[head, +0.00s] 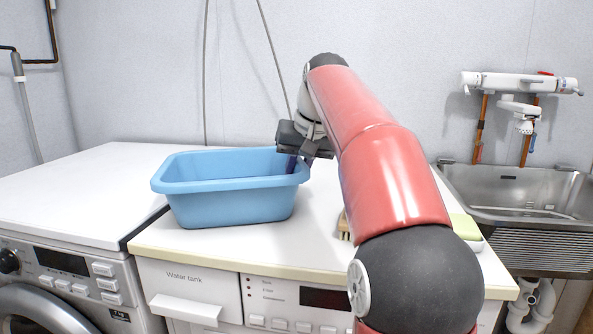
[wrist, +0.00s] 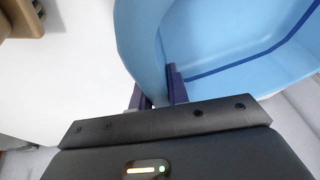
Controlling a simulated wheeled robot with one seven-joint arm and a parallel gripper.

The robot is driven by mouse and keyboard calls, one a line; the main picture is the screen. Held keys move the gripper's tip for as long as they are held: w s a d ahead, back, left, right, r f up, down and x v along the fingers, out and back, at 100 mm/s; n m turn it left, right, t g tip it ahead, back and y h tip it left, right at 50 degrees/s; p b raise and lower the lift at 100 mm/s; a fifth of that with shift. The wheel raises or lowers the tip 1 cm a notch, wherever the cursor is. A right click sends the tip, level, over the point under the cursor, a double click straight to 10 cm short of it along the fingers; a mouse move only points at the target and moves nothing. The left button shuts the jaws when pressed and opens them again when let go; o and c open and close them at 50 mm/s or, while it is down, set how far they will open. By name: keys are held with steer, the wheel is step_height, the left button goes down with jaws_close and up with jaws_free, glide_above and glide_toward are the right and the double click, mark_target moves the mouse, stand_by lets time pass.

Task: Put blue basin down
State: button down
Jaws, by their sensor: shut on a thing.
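The blue basin (head: 232,203) is a light blue tub, upright over the front left part of the white dryer top (head: 285,245). Its left end reaches close to the gap beside the washing machine. Whether its base touches the top is hard to tell. My gripper (head: 297,161) is at the basin's right end, shut on its rim. In the wrist view the two dark fingers (wrist: 160,88) pinch the basin's wall (wrist: 143,45), one inside and one outside. A dark blue line runs along the basin's inside. The basin looks empty where its inside shows.
A washing machine (head: 70,193) with a bare white top stands at the left. A brush (head: 344,226), partly hidden by my arm, and a green-yellow block (head: 466,227) lie on the dryer top's right side. A steel sink (head: 520,191) with a tap (head: 520,108) is at the right.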

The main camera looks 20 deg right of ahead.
steer(key=c, duration=1.3)
jaws_free()
